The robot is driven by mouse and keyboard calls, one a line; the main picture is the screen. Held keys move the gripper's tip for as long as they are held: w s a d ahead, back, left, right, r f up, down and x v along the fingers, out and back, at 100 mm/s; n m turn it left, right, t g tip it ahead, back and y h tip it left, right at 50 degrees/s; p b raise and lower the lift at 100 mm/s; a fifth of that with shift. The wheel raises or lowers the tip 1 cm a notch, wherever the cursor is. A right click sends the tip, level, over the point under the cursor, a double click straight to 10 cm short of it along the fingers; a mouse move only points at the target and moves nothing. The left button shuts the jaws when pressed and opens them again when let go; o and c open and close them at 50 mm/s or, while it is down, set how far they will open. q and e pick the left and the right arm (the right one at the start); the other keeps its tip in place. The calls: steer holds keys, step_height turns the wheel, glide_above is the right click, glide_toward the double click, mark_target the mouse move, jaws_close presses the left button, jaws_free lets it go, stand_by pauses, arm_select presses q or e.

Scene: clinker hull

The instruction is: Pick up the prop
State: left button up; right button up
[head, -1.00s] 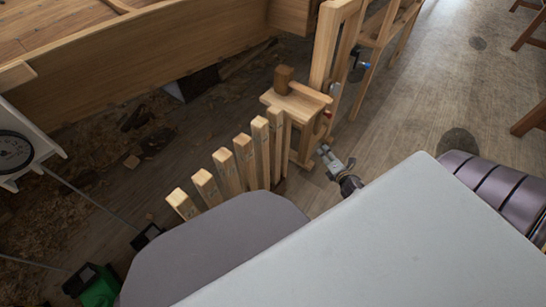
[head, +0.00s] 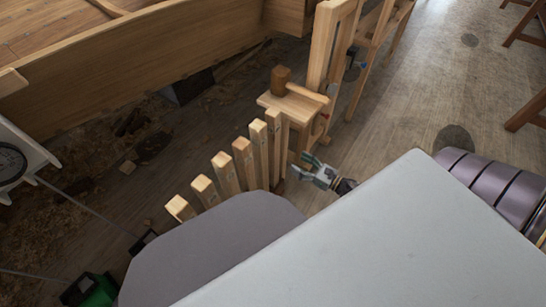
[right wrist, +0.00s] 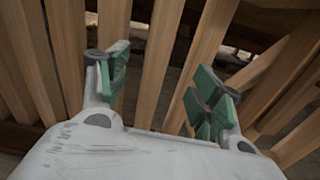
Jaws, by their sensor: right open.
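Several light wooden posts (head: 243,160) stand in a slanting row in the middle of the head view, their lower ends hidden behind a grey part of my body. I cannot tell which of them is the prop. My right gripper (head: 305,168) is open beside the right end of the row, below a small wooden stand. In the right wrist view its green-padded fingers (right wrist: 160,78) point at upright wooden bars. One bar (right wrist: 160,60) appears between the fingers, beyond or among them; I see no grip on it. My left gripper is not in view.
The wooden stand (head: 296,106) carries a mallet (head: 281,80) close to the posts. A plank hull (head: 150,65) fills the upper left. A white dial scale (head: 12,160) is at the left edge. Bare floor (head: 420,95) lies to the right.

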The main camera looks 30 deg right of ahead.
mark_target(278, 151)
steer(key=shift+n, duration=0.4)
steer(key=shift+w, duration=0.1)
steer(key=b+x, duration=0.1)
steer(key=x, duration=0.6)
steer(key=shift+w, duration=0.2)
steer(key=shift+w+a+f, duration=0.1)
steer(key=shift+w+a, duration=0.05)
steer(key=shift+w, duration=0.1)
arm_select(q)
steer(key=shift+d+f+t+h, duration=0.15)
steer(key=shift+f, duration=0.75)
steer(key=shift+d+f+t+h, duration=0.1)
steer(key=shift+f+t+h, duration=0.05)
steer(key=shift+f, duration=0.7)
arm_select(e)
steer(key=shift+w+a, duration=0.1)
steer(key=shift+w, duration=0.1)
arm_select(q)
steer(key=shift+b, duration=0.3)
